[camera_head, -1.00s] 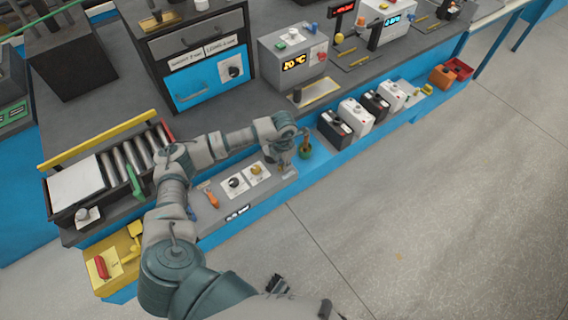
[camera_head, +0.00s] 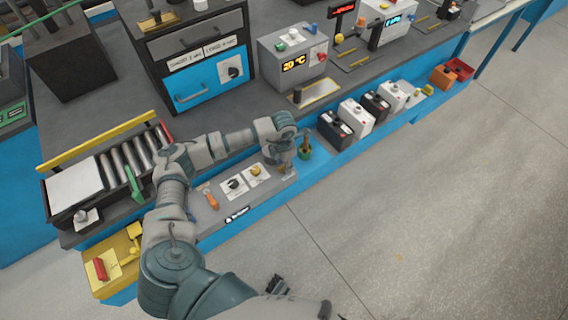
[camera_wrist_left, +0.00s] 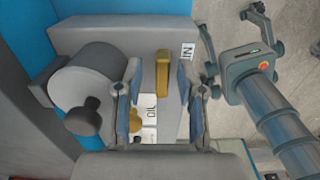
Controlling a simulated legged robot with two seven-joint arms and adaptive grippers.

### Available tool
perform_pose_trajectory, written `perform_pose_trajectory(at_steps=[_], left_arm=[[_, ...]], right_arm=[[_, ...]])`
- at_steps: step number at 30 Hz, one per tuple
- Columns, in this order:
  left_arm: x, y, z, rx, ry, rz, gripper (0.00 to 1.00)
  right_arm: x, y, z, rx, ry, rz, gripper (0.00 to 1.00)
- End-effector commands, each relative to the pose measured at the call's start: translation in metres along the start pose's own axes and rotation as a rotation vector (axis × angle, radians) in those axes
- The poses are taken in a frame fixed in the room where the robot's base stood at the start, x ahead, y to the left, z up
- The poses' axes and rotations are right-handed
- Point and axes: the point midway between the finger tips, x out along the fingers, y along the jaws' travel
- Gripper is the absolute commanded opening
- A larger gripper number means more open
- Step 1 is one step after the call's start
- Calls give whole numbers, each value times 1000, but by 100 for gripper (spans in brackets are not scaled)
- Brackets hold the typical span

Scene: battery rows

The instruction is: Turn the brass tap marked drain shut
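In the left wrist view a brass lever (camera_wrist_left: 163,73) stands on a grey block. My left gripper (camera_wrist_left: 160,105) is open, one finger on each side of the lever, with gaps between. A smaller brass knob (camera_wrist_left: 135,121) sits lower left, beside a partly hidden white label (camera_wrist_left: 150,115). Another label (camera_wrist_left: 187,52) reads "IN". I cannot read "drain" on either. In the head view my left gripper (camera_head: 291,150) is at the bench front; its fingers are mostly hidden. My right gripper (camera_wrist_left: 236,40) shows open and empty at the right of the wrist view.
In the wrist view a grey cylinder (camera_wrist_left: 92,75) stands left of the lever. Floor in front is clear.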

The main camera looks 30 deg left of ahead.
Motion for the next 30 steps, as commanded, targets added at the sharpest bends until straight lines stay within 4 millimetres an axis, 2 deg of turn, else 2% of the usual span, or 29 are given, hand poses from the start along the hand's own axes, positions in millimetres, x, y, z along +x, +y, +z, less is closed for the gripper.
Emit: perform_pose_trajectory(at_steps=[5, 8, 18, 21, 25, 30], left_arm=[[-3, 0, -1, -1, 3, 0, 40], [-14, 0, 0, -1, 2, 0, 40], [-87, 1, 1, 0, -1, 0, 40], [-103, 2, 2, -1, 0, 0, 40], [-115, 2, 2, 0, 1, -2, 40], [-118, 2, 1, 0, 3, -2, 40]], right_arm=[[0, 1, 3, -1, -3, 1, 40], [0, 1, 2, -1, -1, 1, 40], [0, 0, 0, 0, 2, 0, 40], [-1, 0, 0, 0, 3, 0, 40], [-1, 0, 0, 0, 3, 0, 40], [-1, 0, 0, 0, 3, 0, 40]])
